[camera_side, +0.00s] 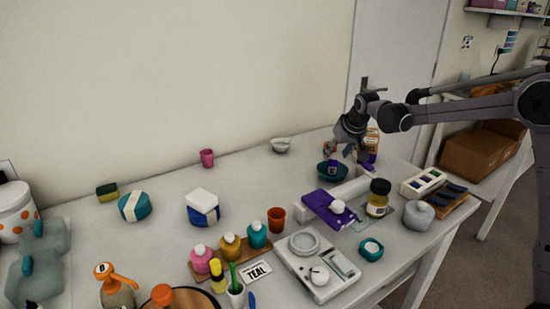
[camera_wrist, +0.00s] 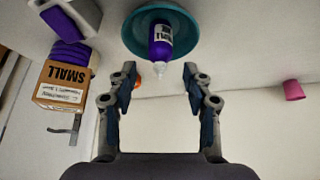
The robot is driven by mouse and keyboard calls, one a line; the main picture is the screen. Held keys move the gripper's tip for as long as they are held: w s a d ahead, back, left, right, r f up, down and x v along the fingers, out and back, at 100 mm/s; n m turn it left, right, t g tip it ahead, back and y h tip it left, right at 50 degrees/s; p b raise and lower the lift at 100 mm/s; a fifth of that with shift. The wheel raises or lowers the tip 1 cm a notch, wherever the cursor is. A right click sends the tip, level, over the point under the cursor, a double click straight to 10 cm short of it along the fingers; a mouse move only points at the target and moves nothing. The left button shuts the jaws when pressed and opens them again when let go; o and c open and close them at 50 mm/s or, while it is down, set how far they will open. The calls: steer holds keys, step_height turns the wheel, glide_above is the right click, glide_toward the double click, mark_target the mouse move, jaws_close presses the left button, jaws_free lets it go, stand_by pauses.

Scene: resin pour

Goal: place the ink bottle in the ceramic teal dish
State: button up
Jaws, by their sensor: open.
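The purple ink bottle (camera_side: 333,168) with a white label is at the teal dish (camera_side: 320,172), within its outline, in the side view. In the wrist view the bottle (camera_wrist: 161,42) overlaps the dish (camera_wrist: 135,32), its pale tip pointing down past the rim in the picture. I cannot tell for sure whether it stands or leans. My gripper (camera_side: 346,152) is just above the dish. In the wrist view my gripper (camera_wrist: 160,72) is open, with a finger to each side of the bottle's tip and a gap on both sides.
A box marked SMALL (camera_wrist: 64,86) stands left in the wrist view. Behind the dish are a small white bowl (camera_side: 280,145) and a pink cup (camera_side: 207,158). In front lie a purple item (camera_side: 322,204) and an amber jar (camera_side: 378,198).

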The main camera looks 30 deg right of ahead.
steer(key=v, duration=0.8)
steer(key=s+a+n, duration=0.2)
steer(key=s+a, duration=0.5)
steer(key=s, duration=0.7)
steer(key=s+a+f+y, duration=0.1)
steer(key=s+a+f, duration=0.1)
steer(key=s, duration=0.4)
steer(key=s+a+f+n+t, duration=0.1)
steer(key=s+a+f, duration=0.1)
steer(key=s, duration=0.4)
steer(key=shift+a+f+n+y, duration=0.3)
steer(key=shift+a+f+y, duration=0.1)
steer(key=shift+f, duration=0.25)
